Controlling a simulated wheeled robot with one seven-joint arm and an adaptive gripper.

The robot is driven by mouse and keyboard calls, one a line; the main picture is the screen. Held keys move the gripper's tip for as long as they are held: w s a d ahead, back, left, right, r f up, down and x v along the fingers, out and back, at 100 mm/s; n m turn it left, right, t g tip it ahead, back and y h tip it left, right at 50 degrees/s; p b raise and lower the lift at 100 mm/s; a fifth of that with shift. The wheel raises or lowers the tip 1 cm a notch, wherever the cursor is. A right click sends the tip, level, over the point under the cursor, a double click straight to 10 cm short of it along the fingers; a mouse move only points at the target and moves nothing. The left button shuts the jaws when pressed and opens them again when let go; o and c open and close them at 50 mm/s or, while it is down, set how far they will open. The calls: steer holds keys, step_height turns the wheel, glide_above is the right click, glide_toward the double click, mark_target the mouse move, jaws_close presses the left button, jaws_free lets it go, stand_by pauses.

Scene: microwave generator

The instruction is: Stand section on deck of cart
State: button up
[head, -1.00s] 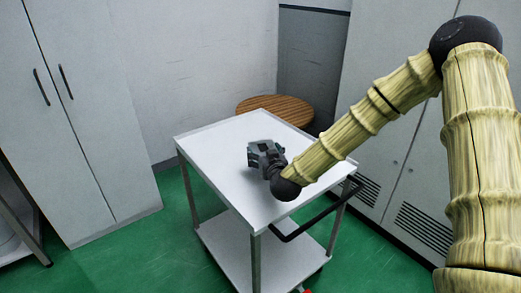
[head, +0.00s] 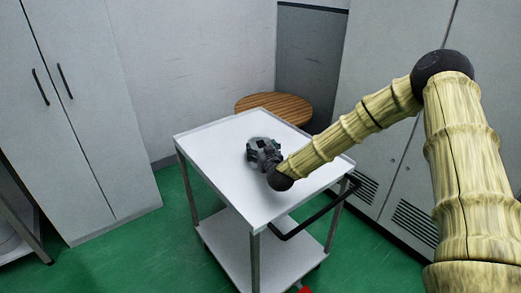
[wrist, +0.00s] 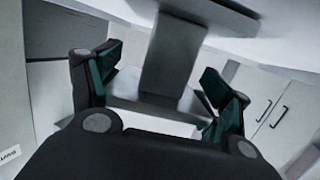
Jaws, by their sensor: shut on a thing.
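The section is a grey piece with a flat plate at each end and a narrower web between. It shows in the wrist view (wrist: 178,62), tilted in the picture, between the two teal-padded fingers of my gripper (wrist: 163,80). My gripper is shut on it. In the head view my gripper (head: 258,152) is over the middle of the white deck of the cart (head: 215,150). There the section is mostly hidden by the gripper, and I cannot tell whether it touches the deck.
The rest of the deck is clear. The cart has a lower shelf (head: 225,250) and a black handle (head: 320,215) at the right. A round wooden table (head: 275,106) stands behind it. Cabinets stand at left (head: 85,130) and right (head: 410,130).

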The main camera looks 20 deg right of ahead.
steer(key=shift+f, duration=0.15)
steer(key=o, duration=2)
steer(key=s, duration=0.3)
steer(key=s+r+b, duration=0.1)
steer(key=s, duration=0.3)
steer(key=s+r, duration=0.1)
steer(key=s, duration=0.2)
steer(key=shift+s+a, duration=0.15)
steer(key=shift+a, duration=0.15)
steer(key=shift+s+r, duration=0.2)
steer(key=shift+s, duration=0.55)
